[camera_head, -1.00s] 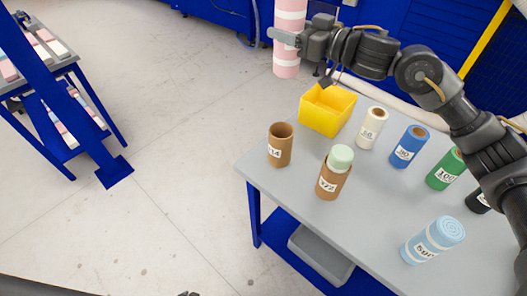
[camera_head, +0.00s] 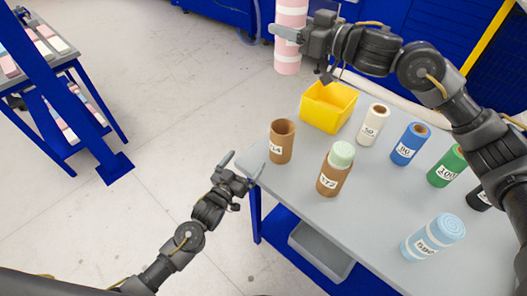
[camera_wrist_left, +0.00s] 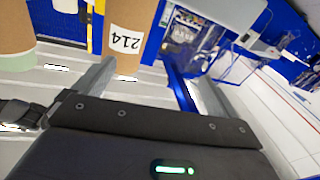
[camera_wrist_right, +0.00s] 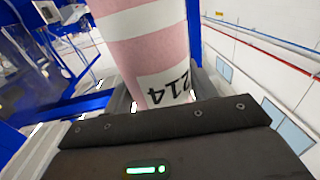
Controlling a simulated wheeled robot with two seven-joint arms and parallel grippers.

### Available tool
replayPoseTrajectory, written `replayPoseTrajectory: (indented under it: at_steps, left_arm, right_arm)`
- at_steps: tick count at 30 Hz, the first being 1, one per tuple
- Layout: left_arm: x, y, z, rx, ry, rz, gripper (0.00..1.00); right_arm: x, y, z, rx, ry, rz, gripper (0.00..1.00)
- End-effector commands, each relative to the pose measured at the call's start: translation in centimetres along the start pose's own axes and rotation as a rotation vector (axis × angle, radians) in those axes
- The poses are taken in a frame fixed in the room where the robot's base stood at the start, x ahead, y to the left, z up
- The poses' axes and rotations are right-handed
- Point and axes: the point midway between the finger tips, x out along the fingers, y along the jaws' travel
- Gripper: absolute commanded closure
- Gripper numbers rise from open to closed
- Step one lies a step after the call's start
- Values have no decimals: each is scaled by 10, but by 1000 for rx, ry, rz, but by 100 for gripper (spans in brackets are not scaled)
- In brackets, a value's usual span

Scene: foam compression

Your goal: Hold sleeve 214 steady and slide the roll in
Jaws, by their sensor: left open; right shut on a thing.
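Sleeve 214 (camera_head: 281,143) is an open brown tube standing upright near the table's left edge; its 214 label also shows in the left wrist view (camera_wrist_left: 125,35). My left gripper (camera_head: 243,164) is open and empty, below and left of the sleeve, apart from it in the head view. The pink roll with white bands (camera_head: 289,40) is held upright by my right gripper (camera_head: 290,33), above and beyond the table's far side. In the right wrist view the roll (camera_wrist_right: 150,50) sits between the fingers and carries a 214 label. The roll's top is cut off in the head view.
A brown sleeve with a green roll in it (camera_head: 334,170) stands close right of sleeve 214. A yellow bin (camera_head: 327,107) is behind.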

Motion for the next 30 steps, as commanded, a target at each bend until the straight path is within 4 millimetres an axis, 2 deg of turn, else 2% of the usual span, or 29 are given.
replayPoseTrajectory:
  at_steps: [1,3,6,9,16,20,30]
  left_arm:
    - [8,18,-13,22,-3,6,3]
    - [14,37,-24,60,-21,12,3]
    - [20,55,-35,99,-44,18,3]
    - [22,66,-41,122,-59,23,3]
    - [25,69,-42,132,-65,24,3]
    - [37,69,-42,133,-64,24,3]
    - [100,70,-38,133,-64,24,3]
  right_arm:
    - [0,0,0,0,0,0,65]
    - [0,0,0,0,0,0,65]
    - [0,0,0,0,0,0,65]
    - [0,0,0,0,0,0,65]
    - [0,0,0,0,0,0,65]
    - [0,0,0,0,0,0,65]
    - [0,0,0,0,0,0,65]
